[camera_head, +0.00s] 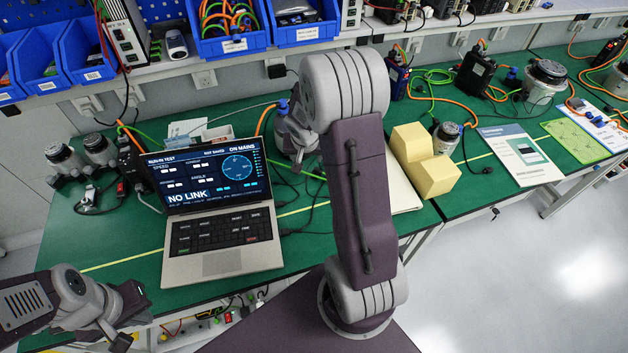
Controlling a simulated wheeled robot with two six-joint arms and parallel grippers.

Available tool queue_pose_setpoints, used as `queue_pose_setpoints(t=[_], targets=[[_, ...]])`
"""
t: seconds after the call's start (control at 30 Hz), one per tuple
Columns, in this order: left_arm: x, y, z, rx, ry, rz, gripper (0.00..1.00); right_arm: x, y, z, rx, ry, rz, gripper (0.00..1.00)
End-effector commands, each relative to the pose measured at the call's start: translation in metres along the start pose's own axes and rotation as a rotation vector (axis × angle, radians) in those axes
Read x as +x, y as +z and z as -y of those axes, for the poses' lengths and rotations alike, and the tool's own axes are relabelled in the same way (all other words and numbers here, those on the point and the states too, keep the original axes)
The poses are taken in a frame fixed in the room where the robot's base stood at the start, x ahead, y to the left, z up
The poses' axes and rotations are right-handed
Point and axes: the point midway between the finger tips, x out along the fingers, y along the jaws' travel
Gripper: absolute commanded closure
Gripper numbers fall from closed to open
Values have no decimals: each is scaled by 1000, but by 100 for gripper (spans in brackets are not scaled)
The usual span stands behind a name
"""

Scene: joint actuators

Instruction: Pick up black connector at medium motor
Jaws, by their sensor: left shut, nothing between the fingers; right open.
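A silver and black motor (448,137) of middling size stands on the green table, right of the yellow blocks. A black connector (487,170) on a thin dark cable lies on the mat just right of it. I cannot tell for sure that this is the medium motor. My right gripper (298,163) points down over the table behind the laptop's right side, well left of that motor. It is open, but its fingers are mostly hidden and small. My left gripper (137,304) is shut and empty at the lower left, in front of the table edge, far from the connector.
A laptop (222,236) showing "NO LINK" stands at the front left. Yellow blocks (424,163) lie between my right arm and the motor. Smaller motors (62,160) stand at left, a larger one (545,82) at back right. A printed sheet (515,155) lies right of the connector.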

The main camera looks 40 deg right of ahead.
Motion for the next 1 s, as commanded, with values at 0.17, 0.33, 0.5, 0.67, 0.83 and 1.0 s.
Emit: queue_pose_setpoints(t=[0.17, 0.33, 0.5, 0.67, 0.83, 1.0], targets=[[5, 1, 0, 0, 0, 0, 100, 17, 8, -25, 48, 32, 32, 44], [11, 1, 0, 0, 0, 0, 100, 34, 10, -25, 46, 32, 34, 44], [16, 2, 0, 0, 0, 0, 100, 54, 10, -25, 45, 32, 33, 44], [18, 2, 0, 0, 0, 0, 100, 60, 10, -24, 46, 31, 33, 44], [28, 3, 0, 0, 0, 0, 100, 94, 12, -23, 46, 32, 34, 44], [30, 3, 0, 0, 0, 0, 100, 107, 10, -24, 46, 31, 31, 44]])
